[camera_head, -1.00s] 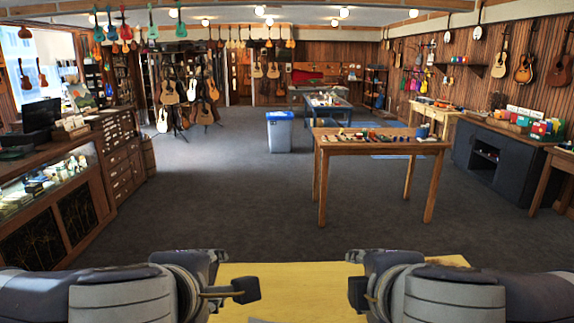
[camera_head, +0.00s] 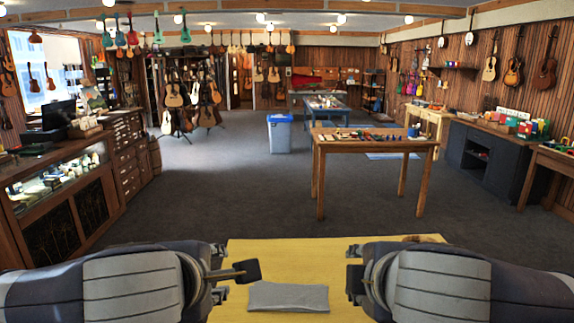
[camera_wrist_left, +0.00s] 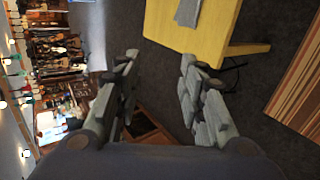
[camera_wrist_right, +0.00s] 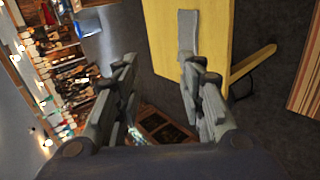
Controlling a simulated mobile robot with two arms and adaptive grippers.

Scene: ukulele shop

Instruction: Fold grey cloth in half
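The grey cloth (camera_head: 288,297) lies flat on the yellow table (camera_head: 330,256), near the bottom of the head view, between my two arms. It also shows at the top of the left wrist view (camera_wrist_left: 188,12) and of the right wrist view (camera_wrist_right: 187,32). My left gripper (camera_wrist_left: 158,75) is open and empty, apart from the cloth. My right gripper (camera_wrist_right: 158,78) is open and empty too, also apart from the cloth. In the head view my arms hide the left and right parts of the table.
A wooden table (camera_head: 370,148) with small items stands ahead. A blue-lidded bin (camera_head: 280,134) stands behind it to the left. A glass display counter (camera_head: 65,190) lines the left side and a dark cabinet (camera_head: 485,150) the right. Grey floor lies open between.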

